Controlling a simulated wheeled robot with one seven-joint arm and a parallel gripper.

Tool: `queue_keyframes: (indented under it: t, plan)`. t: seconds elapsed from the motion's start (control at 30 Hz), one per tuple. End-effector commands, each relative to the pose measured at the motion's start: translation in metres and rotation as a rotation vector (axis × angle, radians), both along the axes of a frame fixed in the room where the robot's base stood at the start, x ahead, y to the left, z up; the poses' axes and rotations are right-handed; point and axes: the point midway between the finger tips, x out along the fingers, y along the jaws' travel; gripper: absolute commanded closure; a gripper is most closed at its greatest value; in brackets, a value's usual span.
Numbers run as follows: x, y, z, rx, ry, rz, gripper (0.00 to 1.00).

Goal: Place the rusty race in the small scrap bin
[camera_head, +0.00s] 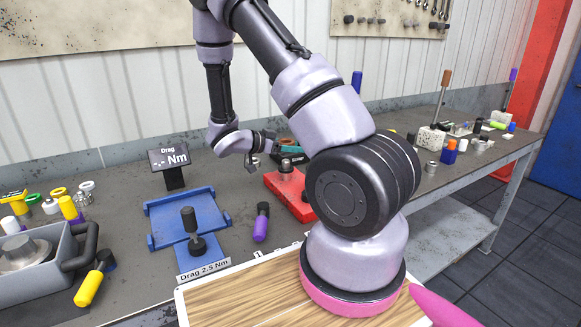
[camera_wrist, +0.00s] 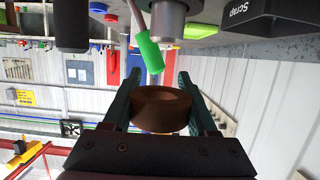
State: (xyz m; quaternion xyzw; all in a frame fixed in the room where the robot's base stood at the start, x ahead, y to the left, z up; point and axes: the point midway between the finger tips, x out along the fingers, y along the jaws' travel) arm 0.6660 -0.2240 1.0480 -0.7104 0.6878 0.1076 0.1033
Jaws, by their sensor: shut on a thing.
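The rusty race (camera_wrist: 160,112) is a thick brown ring. In the wrist view it sits between the two fingers of my gripper (camera_wrist: 156,84), which is shut on it. In the head view my gripper (camera_head: 264,146) is above the bench behind the red block, and the race is too small to tell there. A dark bin (camera_wrist: 275,15) marked "Scrap" shows upside down at the top right of the wrist view, apart from the race.
A red block (camera_head: 290,197) with a metal cylinder stands below my gripper. A blue fixture (camera_head: 187,217), a torque display (camera_head: 169,160), a purple-handled tool (camera_head: 261,222) and a grey tray (camera_head: 40,262) are on the left bench. A green-handled tool (camera_wrist: 150,53) shows beyond the race.

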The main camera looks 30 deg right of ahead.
Motion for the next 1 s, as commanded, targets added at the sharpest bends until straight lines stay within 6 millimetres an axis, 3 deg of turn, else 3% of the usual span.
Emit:
queue_keyframes:
  t: [0.1,0.27,0.5,0.93,0.97,1.0]
  plan:
    - [0.0,0.0,-0.02,0.0,0.002,0.0,1.0]
    - [0.0,0.0,-0.031,-0.001,0.001,0.001,1.0]
    - [0.0,0.0,-0.062,0.0,0.002,0.002,1.0]
    - [0.0,0.0,-0.069,0.0,-0.001,0.002,1.0]
    - [0.0,0.001,-0.069,0.001,-0.001,0.002,0.3]
    - [0.0,0.0,-0.069,0.001,-0.002,0.002,0.15]
